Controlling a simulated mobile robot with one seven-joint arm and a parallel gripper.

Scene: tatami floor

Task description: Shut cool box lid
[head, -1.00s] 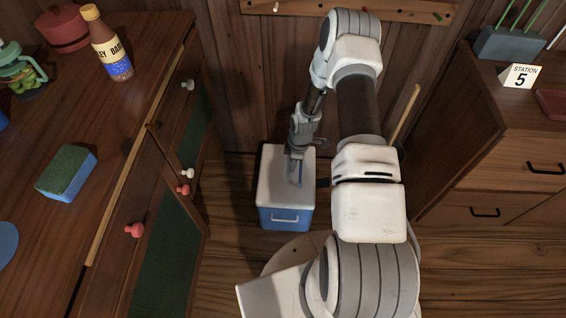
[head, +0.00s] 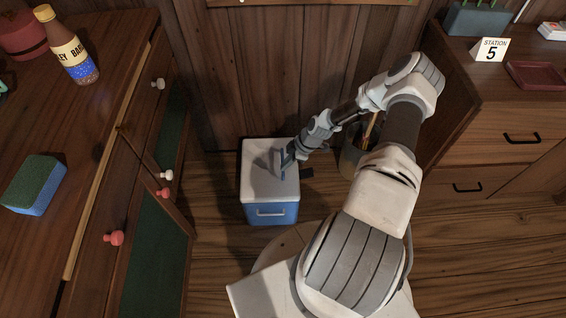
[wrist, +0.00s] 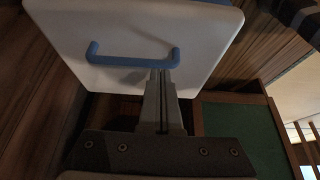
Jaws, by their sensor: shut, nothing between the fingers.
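The cool box (head: 271,212) stands on the floor, with a blue body and a pale handle on its front. Its white lid (head: 256,158) lies flat on top, and I see no gap under it in the head view. In the wrist view the lid (wrist: 215,30) fills the upper part, with a blue handle (wrist: 120,61) across it. My gripper (head: 287,158) is over the right part of the lid, reaching in from the right. In the wrist view its shut, empty fingers (wrist: 163,75) are at the right end of the handle; I cannot tell whether they touch.
A wooden cabinet (head: 140,180) with red and white knobs stands left of the box, holding a sponge (head: 35,184) and a bottle (head: 66,45). A bin (head: 352,155) stands right of the box. A drawer unit (head: 500,150) is farther right. Floor shows between cabinet and box.

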